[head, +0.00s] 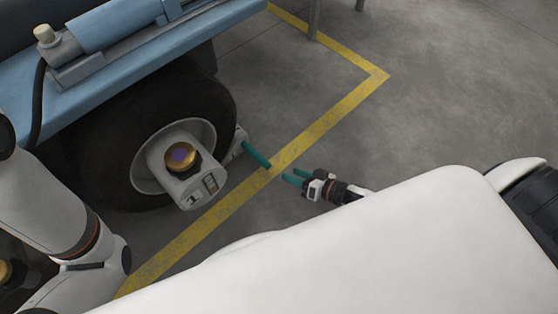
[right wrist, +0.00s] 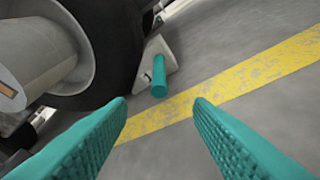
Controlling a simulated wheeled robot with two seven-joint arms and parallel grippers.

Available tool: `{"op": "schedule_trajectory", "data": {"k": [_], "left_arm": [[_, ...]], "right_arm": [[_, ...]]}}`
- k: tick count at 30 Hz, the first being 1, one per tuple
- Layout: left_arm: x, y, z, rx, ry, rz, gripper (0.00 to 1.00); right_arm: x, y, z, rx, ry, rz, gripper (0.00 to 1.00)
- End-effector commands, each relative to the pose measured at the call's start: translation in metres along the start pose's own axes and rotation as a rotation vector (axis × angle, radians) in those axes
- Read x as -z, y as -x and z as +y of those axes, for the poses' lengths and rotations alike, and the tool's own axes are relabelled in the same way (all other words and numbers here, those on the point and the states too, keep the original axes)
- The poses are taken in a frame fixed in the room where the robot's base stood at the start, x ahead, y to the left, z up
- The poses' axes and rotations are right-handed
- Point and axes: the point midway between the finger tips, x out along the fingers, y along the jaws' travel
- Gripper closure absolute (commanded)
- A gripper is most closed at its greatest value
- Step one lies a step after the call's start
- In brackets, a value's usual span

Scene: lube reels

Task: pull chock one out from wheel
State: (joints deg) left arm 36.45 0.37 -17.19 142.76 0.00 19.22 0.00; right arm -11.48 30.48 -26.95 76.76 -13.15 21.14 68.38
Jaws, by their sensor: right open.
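Chock one is a pale grey wedge (head: 238,146) with a teal rod handle (head: 256,154), set against the right side of the black wheel (head: 215,95). In the right wrist view the wedge (right wrist: 169,64) touches or nearly touches the tyre, and its handle (right wrist: 158,78) points toward my gripper. My right gripper (head: 287,176) has teal fingers and is open and empty, a short way off the handle's end. In the right wrist view the handle lies ahead, between the two fingertips (right wrist: 160,102). My left gripper is not in view; only my left arm shows at the left.
A blue vehicle body (head: 150,45) overhangs the wheel. The hub carries a grey unit with a brass cap (head: 181,157) that sticks out. A yellow floor line (head: 215,212) runs under the handle area. Grey floor (head: 440,95) to the right is clear; metal legs (head: 314,20) stand at the top.

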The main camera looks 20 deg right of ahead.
Motion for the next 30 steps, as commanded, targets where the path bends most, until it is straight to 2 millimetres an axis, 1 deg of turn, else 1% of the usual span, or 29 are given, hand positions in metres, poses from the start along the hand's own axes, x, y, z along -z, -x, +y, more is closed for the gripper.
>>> {"op": "schedule_trajectory", "data": {"k": [11, 15, 17, 21, 24, 30], "left_arm": [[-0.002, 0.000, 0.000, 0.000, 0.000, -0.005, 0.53], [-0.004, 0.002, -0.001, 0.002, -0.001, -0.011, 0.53], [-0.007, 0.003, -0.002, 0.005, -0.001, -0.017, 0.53], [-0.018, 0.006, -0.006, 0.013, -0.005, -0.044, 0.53], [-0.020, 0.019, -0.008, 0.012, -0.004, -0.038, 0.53], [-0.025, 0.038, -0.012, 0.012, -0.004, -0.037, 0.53]], "right_arm": [[0.000, 0.000, 0.000, -0.001, 0.000, 0.000, 0.53], [0.001, -0.007, -0.001, -0.003, 0.000, -0.001, 0.53], [0.002, -0.014, -0.001, -0.004, 0.001, -0.002, 0.53], [0.004, -0.038, -0.002, -0.004, 0.001, -0.003, 0.53], [0.004, -0.058, -0.003, -0.004, 0.002, -0.002, 0.53], [0.004, -0.094, -0.002, -0.003, 0.001, -0.002, 0.53]]}}
